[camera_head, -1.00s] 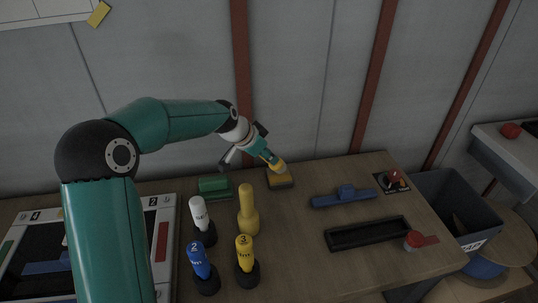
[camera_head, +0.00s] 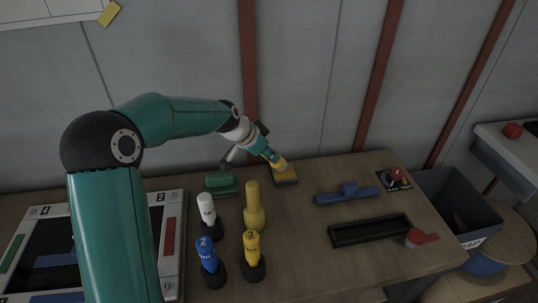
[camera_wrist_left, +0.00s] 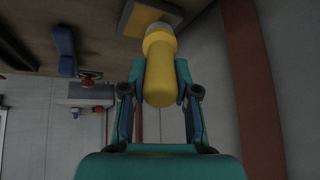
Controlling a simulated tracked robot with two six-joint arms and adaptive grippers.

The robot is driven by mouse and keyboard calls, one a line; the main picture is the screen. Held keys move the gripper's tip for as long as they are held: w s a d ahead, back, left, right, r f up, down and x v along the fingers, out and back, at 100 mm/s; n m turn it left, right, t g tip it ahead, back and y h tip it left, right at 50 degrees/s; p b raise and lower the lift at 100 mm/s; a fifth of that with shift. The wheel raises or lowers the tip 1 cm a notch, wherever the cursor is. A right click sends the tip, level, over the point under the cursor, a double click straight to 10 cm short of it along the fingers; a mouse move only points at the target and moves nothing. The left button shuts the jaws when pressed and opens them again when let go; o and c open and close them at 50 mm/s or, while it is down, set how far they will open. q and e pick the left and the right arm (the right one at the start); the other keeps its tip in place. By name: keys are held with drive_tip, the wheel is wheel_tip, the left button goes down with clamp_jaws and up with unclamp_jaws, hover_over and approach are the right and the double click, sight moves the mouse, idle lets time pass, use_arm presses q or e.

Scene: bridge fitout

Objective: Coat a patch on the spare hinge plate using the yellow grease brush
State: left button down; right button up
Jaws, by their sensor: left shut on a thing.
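My left gripper (camera_head: 272,157) is shut on the yellow grease brush (camera_head: 280,165), near the back of the wooden table. In the left wrist view the brush's yellow handle (camera_wrist_left: 160,78) lies between the fingers of my left gripper (camera_wrist_left: 160,92). Its grey collar points at a dark-edged yellow plate (camera_wrist_left: 138,18), which looks like the spare hinge plate. In the head view this plate (camera_head: 287,179) lies flat on the table right under the brush. The bristles are hidden, and I cannot tell if they touch the plate. My right gripper is not in view.
Upright white (camera_head: 207,211), blue (camera_head: 205,254) and yellow (camera_head: 251,246) bottles and a plain yellow one (camera_head: 254,212) stand in front. A green block (camera_head: 220,184) lies left of the plate. A blue part (camera_head: 347,194) and black tray (camera_head: 370,230) lie right.

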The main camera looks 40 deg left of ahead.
use_arm(q)
drive_tip(key=shift+w+a+f, duration=0.1)
drive_tip(key=shift+w+a, duration=0.05)
drive_tip(key=shift+w, duration=0.4)
drive_tip(key=shift+w+a+r+b, duration=0.2)
drive_tip(key=shift+w+a+b, duration=0.1)
drive_tip(key=shift+b, duration=0.2)
drive_tip(key=shift+s+d+f, duration=0.1)
drive_tip(key=shift+s+d, duration=0.2)
drive_tip(key=shift+s+d+r+b, duration=0.2)
drive_tip(key=shift+s+d+b, duration=0.1)
drive_tip(key=shift+s+d, duration=0.4)
drive_tip(key=shift+s+d+f, duration=0.1)
drive_tip(key=shift+s, duration=0.15)
wheel_tip(320, 180, up, 8)
drive_tip(key=p, duration=0.4)
drive_tip(key=shift+s+d+f+p, duration=0.15)
drive_tip(key=shift+s+f+p, duration=0.1)
drive_tip(key=shift+p, duration=0.15)
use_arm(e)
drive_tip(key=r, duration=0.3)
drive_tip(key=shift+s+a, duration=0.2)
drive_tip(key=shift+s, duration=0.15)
